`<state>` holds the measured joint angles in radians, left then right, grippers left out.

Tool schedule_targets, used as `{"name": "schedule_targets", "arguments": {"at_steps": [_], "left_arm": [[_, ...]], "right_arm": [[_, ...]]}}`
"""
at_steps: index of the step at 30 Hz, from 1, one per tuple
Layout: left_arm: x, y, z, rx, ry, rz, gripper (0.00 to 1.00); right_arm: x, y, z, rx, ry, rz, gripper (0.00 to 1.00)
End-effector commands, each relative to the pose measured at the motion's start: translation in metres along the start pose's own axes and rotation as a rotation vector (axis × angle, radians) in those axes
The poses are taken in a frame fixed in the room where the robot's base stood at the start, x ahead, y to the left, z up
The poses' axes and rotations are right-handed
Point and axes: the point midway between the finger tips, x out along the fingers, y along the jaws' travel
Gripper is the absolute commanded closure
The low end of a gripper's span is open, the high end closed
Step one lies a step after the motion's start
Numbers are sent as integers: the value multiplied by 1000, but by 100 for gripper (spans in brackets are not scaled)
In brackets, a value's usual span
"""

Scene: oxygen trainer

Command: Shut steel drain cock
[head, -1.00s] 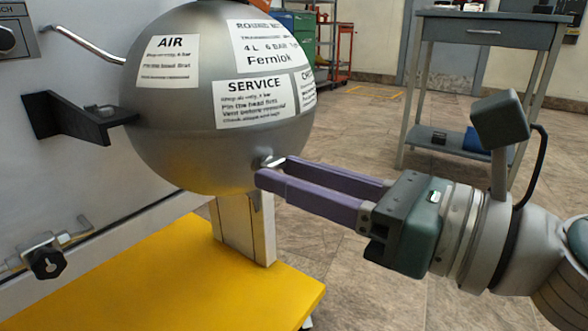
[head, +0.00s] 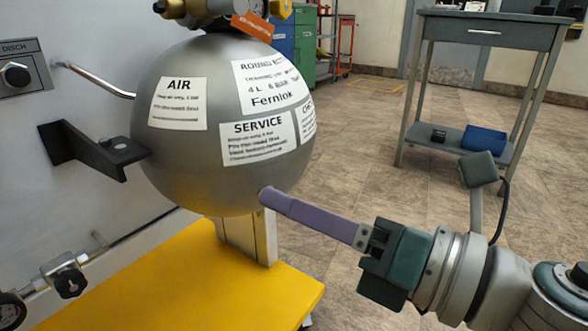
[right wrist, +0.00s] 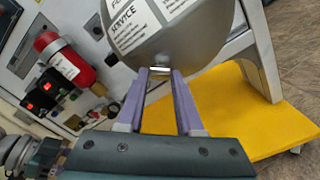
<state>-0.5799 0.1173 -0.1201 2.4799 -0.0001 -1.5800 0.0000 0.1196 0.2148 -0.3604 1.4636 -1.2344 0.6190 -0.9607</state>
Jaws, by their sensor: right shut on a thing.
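The steel drain cock is a small metal piece (right wrist: 159,70) low on the grey round vessel (head: 215,115). In the right wrist view it shows between the tips of my right gripper (right wrist: 160,74). My right gripper (head: 268,197) has long purple fingers and is shut on the cock at the vessel's lower right side. In the head view the finger hides the cock, and the two fingers line up as one. How far the cock is turned cannot be made out. My left gripper is not in view.
A yellow base (head: 190,285) lies under the vessel, with a grey post (head: 247,238) between. A black bracket (head: 92,148) and a bent pipe (head: 95,80) reach from the panel at left. Brass fittings (head: 205,10) sit on top. Open floor lies right, before a grey table (head: 487,32).

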Motion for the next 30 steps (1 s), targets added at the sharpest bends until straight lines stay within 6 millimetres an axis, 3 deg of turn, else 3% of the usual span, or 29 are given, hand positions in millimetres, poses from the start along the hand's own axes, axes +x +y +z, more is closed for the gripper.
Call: {"name": "schedule_targets", "arguments": {"at_steps": [18,30], "left_arm": [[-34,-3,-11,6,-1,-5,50],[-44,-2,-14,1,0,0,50]], "right_arm": [[0,4,3,569,0,-1,100],[0,4,3,802,0,0,100]]}}
